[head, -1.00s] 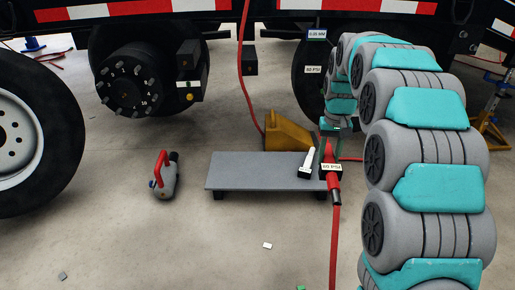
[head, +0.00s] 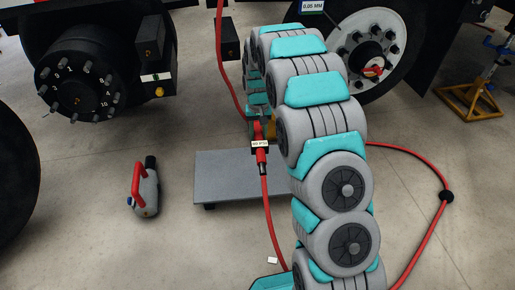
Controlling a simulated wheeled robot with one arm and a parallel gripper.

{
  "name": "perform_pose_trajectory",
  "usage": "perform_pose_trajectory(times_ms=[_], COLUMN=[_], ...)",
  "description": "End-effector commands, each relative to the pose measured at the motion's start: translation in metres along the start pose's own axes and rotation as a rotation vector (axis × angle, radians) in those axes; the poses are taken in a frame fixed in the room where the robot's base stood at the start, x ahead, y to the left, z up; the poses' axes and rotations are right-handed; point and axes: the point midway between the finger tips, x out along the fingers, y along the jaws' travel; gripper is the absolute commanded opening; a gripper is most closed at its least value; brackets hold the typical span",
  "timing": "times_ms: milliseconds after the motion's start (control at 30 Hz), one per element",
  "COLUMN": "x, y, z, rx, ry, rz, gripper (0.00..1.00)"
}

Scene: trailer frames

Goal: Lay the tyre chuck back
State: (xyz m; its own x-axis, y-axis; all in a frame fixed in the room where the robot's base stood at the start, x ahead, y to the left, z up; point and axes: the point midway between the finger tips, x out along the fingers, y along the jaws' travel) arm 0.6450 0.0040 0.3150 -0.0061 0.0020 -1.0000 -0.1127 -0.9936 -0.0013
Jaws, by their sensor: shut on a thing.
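The red tyre chuck (head: 261,157) hangs upright in the head view, with a small white PSI tag on it and a red hose (head: 268,215) running down from it. My gripper (head: 262,129) is shut on the top of the chuck. It holds the chuck in front of the low grey bench (head: 222,176); I cannot tell whether the chuck touches the bench. My teal and grey arm covers the right part of the bench and much of the fingers.
A grey tool with a red handle (head: 144,192) stands on the floor at left. A wheel (head: 370,50) is at upper right, with a yellow jack stand (head: 471,98) beside it. A black hub (head: 85,85) is at upper left. Red hose (head: 425,245) crosses the right floor.

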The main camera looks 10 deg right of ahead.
Motion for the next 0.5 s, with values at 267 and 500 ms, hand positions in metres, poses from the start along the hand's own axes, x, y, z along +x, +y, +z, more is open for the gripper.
perform_pose_trajectory(times_ms=[267, 500], x=[0.073, 0.098], y=[0.002, 0.003], z=[0.009, 0.013], rx=[0.072, 0.097], ry=[-0.007, 0.001], rz=[0.001, 0.001], gripper=[0.0, 0.0])
